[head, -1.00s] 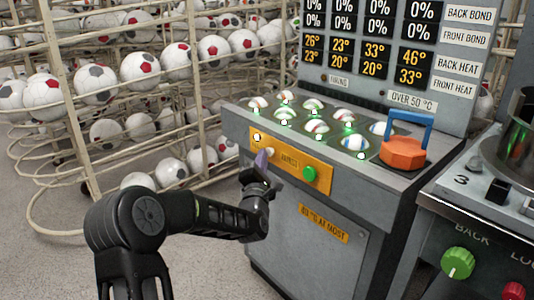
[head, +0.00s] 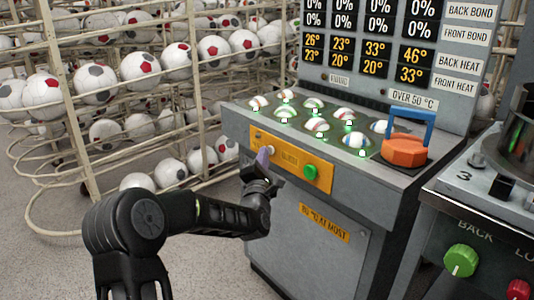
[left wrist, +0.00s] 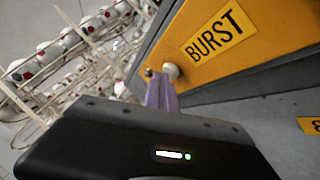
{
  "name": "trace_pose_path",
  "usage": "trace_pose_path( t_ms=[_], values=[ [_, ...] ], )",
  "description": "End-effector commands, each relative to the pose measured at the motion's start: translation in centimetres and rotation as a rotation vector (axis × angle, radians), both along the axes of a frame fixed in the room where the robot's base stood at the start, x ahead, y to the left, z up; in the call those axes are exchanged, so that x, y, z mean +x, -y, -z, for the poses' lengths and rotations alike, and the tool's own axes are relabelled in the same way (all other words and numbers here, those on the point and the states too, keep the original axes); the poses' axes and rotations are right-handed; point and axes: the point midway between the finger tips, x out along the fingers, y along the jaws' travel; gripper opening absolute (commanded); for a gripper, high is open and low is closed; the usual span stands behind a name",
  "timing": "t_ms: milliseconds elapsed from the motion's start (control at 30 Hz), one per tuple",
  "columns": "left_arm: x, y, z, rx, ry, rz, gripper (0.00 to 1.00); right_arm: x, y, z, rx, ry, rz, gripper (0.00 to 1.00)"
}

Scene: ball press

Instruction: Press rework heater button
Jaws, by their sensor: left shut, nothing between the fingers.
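An orange panel (head: 290,159) on the front of the grey machine carries a white round button (head: 271,150) at its left and a green button (head: 310,172) at its right. My left gripper (head: 262,159) has purple fingers, shut and empty, just in front of the white button. In the left wrist view the fingertips (left wrist: 160,92) are close below the white button (left wrist: 171,71), beside a "BURST" label (left wrist: 214,36). I cannot tell whether they touch. No label reading rework heater is legible. My right gripper is out of view.
An orange block with a blue handle (head: 404,150) stands on the machine top beside several lit domes. A display board (head: 390,50) rises behind. Wire racks of balls (head: 140,65) fill the left. Another console (head: 470,215) stands at the right.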

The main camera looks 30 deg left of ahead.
Motion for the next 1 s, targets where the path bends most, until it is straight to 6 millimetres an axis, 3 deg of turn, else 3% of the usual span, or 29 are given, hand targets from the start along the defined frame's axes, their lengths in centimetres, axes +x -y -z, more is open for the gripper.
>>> trace_pose_path(
  t_ms=[467,1000],
  values=[
    [-0.5,0.0,0.1,0.0,0.0,0.001,0.0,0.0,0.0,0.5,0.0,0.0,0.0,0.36],
    [-5.5,-1.5,0.3,0.001,-0.001,0.0,0.0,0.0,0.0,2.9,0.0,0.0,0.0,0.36]
  ],
)
